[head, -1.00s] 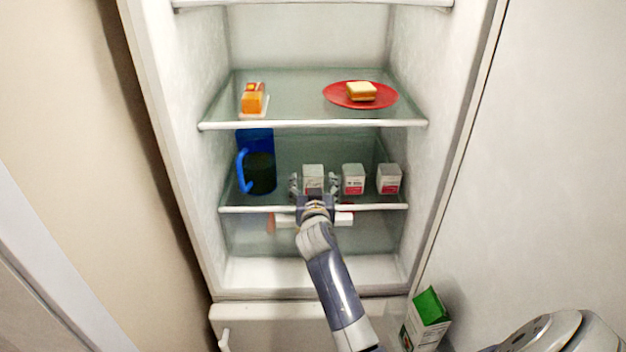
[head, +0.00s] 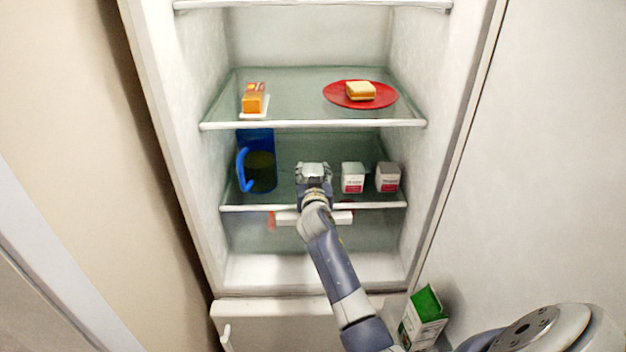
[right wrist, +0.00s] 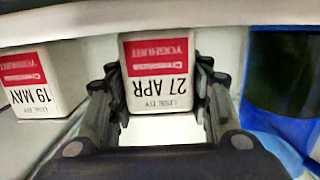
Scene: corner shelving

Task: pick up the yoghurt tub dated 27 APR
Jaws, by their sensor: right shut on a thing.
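The yoghurt tub dated 27 APR (right wrist: 157,72) shows upside down in the right wrist view, with a red label and a white lower part. It stands on the lower glass shelf, and its top shows in the head view (head: 313,168). My right gripper (head: 313,175) is shut on it, with a finger on each side, as the right wrist view (right wrist: 160,95) also shows. In the head view the gripper hides most of the tub. My left gripper is not in view.
The tub dated 19 MAY (right wrist: 32,80) stands beside it; the head view shows two more tubs (head: 352,178) (head: 388,177) to its right. A blue jug (head: 243,172) stands left. The upper shelf (head: 300,100) holds a red plate (head: 335,101) and an orange-topped item (head: 253,100).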

